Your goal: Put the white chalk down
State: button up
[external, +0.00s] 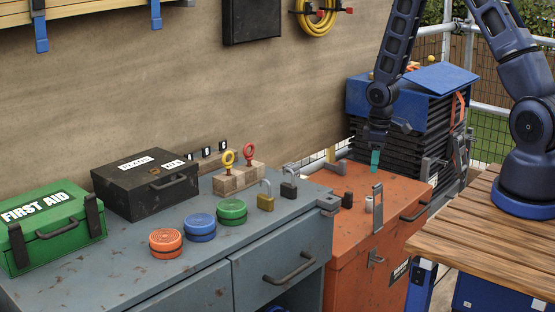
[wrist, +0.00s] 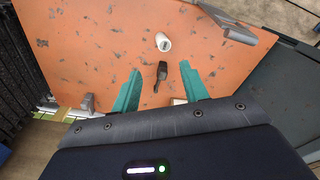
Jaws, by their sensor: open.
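My gripper (wrist: 158,82) is open, its two teal fingers apart above the orange chest (wrist: 80,55), with nothing visibly held. It also shows in the external view (external: 375,160), pointing down over the back part of the chest. A short white cylinder (wrist: 163,42), which may be the white chalk, rests on the lid beyond the fingertips. A dark piece (wrist: 161,76) lies nearer, between the fingers in the picture. A small pale piece (wrist: 178,101) is mostly hidden by my gripper's body, and I cannot tell what it is.
A grey upright bracket (external: 377,208) stands at the chest's front side. The grey workbench (external: 120,280) on the left holds a first aid box (external: 50,228), a black box (external: 145,185), round colored tins and padlocks. A dark stack (external: 410,125) stands behind the chest.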

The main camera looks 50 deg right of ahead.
jog(key=s+a+r+m+t+h, duration=0.1)
jog(key=s+r, duration=0.2)
jog(key=r, duration=1)
jog(key=s+a+r+m+t, duration=0.1)
jog(key=s+r+m, duration=0.15)
jog(key=r, duration=1.05)
jog(key=s+a+r+m+t, duration=0.1)
jog(key=s+a+r, duration=0.1)
jog(key=s+r, duration=0.6)
jog(key=s+a+r+t, duration=0.1)
jog(key=s+a+r, duration=0.1)
jog(key=s+r, duration=0.6)
jog(key=s, duration=0.4)
jog(key=shift+a+m+y, duration=0.2)
jog(key=shift+m+y, duration=0.15)
jog(key=shift+y, duration=0.05)
jog(key=shift+s, duration=0.1)
